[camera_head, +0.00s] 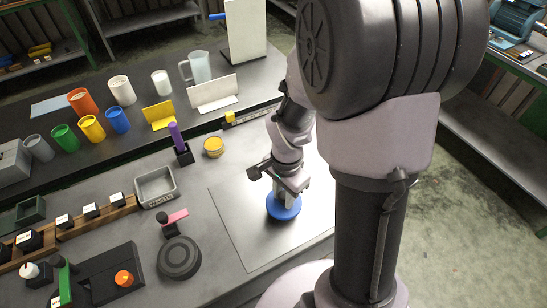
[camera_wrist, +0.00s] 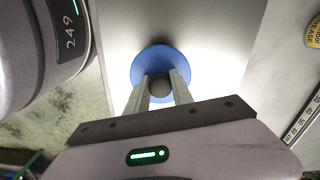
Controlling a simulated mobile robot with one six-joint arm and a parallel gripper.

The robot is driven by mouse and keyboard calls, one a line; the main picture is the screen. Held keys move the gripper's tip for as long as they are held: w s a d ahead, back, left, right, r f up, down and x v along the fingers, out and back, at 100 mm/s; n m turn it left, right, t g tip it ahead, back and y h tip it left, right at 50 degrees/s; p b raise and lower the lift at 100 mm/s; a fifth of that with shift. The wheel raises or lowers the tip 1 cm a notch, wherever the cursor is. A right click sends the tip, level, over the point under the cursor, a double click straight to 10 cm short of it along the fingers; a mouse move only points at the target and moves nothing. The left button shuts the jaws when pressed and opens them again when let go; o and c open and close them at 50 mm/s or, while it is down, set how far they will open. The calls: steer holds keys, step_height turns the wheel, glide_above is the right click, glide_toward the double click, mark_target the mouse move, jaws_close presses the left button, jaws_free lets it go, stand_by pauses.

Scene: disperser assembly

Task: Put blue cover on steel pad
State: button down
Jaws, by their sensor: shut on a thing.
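The blue cover (camera_head: 284,206) is a round blue disc with a dark knob in its middle. It also shows in the wrist view (camera_wrist: 160,58), where the gripper's two fingers stand on either side of the knob. My gripper (camera_head: 283,194) is shut on the blue cover by this knob; in the wrist view the fingertips (camera_wrist: 160,85) lie over the disc. The steel pad (camera_head: 236,222) is a flat grey sheet on the bench, and the cover is over its right part. I cannot tell whether the cover touches the pad.
A grey tray (camera_head: 156,187), a purple-handled tool (camera_head: 178,140) in a stand, a yellow tin (camera_head: 213,147) and a dark round disc (camera_head: 179,258) are left of the pad. Several coloured cups line the back shelf. The pad's left part is clear.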

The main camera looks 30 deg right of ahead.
steer(key=w+d, duration=0.3)
steer(key=shift+d+f, duration=0.1)
steer(key=shift+f, duration=0.1)
step_height(320, 180, down, 4)
steer(key=b, duration=0.2)
steer(key=shift+w+d+r+b, duration=0.1)
steer(key=shift+w+d+b, duration=0.05)
steer(key=shift+b, duration=0.15)
steer(key=shift+r, duration=0.2)
steer(key=shift+f, duration=0.15)
steer(key=c, duration=1.1)
jaws_free()
